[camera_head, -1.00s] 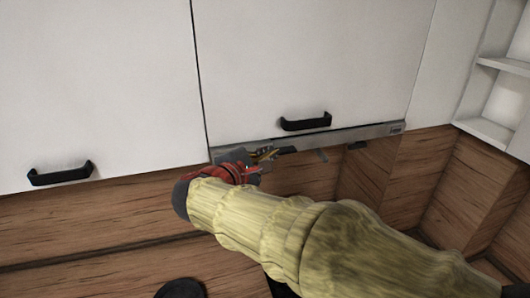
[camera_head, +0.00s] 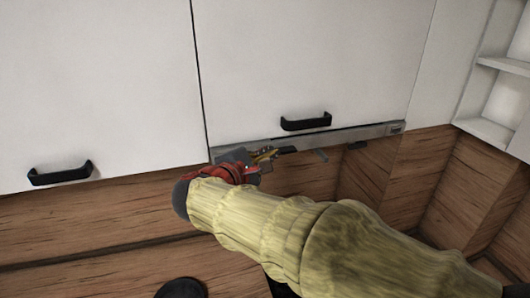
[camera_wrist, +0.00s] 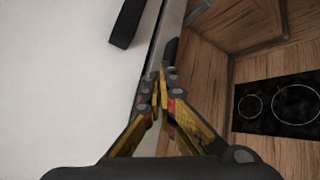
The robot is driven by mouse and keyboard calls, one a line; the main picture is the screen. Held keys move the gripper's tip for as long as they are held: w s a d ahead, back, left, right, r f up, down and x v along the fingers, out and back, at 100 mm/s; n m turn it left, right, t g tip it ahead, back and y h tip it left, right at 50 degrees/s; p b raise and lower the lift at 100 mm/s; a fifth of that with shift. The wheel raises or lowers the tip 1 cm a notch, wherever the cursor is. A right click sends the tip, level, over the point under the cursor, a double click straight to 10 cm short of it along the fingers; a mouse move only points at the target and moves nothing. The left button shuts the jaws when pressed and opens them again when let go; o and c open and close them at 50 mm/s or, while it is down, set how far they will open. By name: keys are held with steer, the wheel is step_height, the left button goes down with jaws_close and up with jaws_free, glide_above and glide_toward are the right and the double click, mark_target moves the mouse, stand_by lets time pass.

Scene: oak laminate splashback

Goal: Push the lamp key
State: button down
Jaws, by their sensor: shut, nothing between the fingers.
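A thin metal hood front (camera_head: 350,137) runs along the bottom edge of the right-hand white cabinet door; it also shows in the wrist view (camera_wrist: 170,28). A dark strip (camera_head: 287,150) lies along its lower edge, just right of my fingertips, and a dark piece (camera_wrist: 171,50) shows just beyond them in the wrist view. I cannot make out the lamp key as a separate part. My gripper (camera_head: 274,153) is shut and empty, its yellow fingers together (camera_wrist: 162,73), close under the hood front. I cannot tell whether the tips touch it.
White cabinet doors (camera_head: 290,60) with black handles (camera_head: 306,122) stand above, the right handle close over my gripper. Wooden splashback (camera_head: 310,180) lies behind and below. A black hob (camera_wrist: 285,105) is at the right in the wrist view. White open shelves (camera_head: 495,95) stand at the far right.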

steer(key=shift+w, duration=0.1)
steer(key=shift+w+a, duration=0.1)
steer(key=shift+w, duration=0.25)
steer(key=shift+w, duration=0.1)
stand_by(0.7)
steer(key=shift+b, duration=0.3)
steer(key=shift+s+f, duration=0.1)
steer(key=shift+s, duration=0.45)
steer(key=s+d+b, duration=0.2)
steer(key=s, duration=0.3)
steer(key=shift+s, duration=0.4)
